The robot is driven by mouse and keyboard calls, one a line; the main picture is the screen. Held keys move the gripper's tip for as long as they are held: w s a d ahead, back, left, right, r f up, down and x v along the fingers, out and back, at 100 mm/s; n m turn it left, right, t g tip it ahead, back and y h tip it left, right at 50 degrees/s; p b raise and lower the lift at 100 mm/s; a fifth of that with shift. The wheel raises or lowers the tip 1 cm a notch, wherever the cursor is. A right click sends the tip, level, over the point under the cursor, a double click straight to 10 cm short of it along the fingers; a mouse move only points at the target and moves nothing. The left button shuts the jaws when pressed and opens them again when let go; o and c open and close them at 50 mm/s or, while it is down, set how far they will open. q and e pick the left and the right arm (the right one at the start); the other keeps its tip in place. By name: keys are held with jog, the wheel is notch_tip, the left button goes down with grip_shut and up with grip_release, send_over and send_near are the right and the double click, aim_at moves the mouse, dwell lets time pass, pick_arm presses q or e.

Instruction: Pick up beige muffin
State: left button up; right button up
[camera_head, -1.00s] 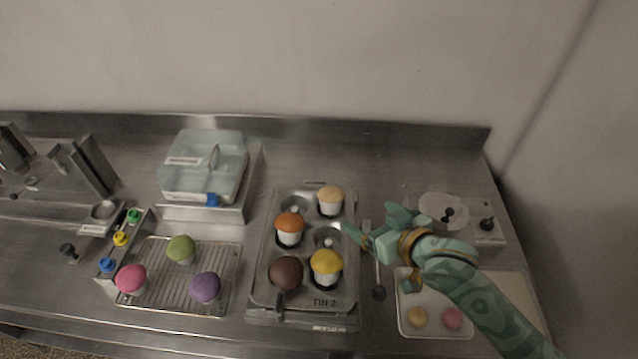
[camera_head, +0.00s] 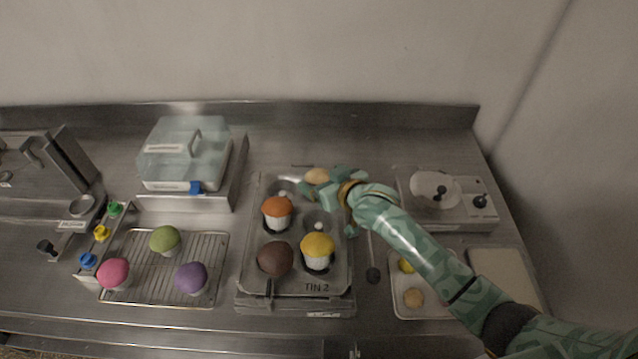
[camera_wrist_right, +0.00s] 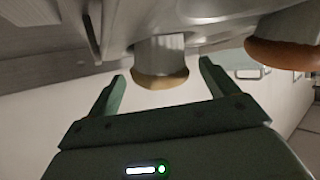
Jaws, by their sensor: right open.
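The beige muffin (camera_head: 317,176) stands in the far right cup of the muffin tin (camera_head: 258,284). My right gripper (camera_head: 326,186) is at this muffin and partly covers it in the head view. In the right wrist view, which looks upside down, the muffin (camera_wrist_right: 160,79) with its pale cup sits between the two open fingers (camera_wrist_right: 162,72). A gap shows on each side, so the fingers are not closed on it. My left gripper is not in view.
An orange-topped muffin (camera_head: 277,206) is close by in the tin, with brown (camera_head: 275,259) and yellow (camera_head: 318,246) ones nearer the front. A cooling rack (camera_head: 140,289) holds several coloured muffins at left. A scale-like device (camera_head: 470,211) stands right of the tin.

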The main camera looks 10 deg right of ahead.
jog(key=shift+w+a+f, duration=0.1)
jog(key=shift+w+f, duration=0.1)
jog(key=shift+w, duration=0.05)
jog(key=shift+r, duration=0.1)
jog(key=shift+s, duration=0.1)
jog(key=c, duration=0.8)
jog(key=shift+c, duration=0.2)
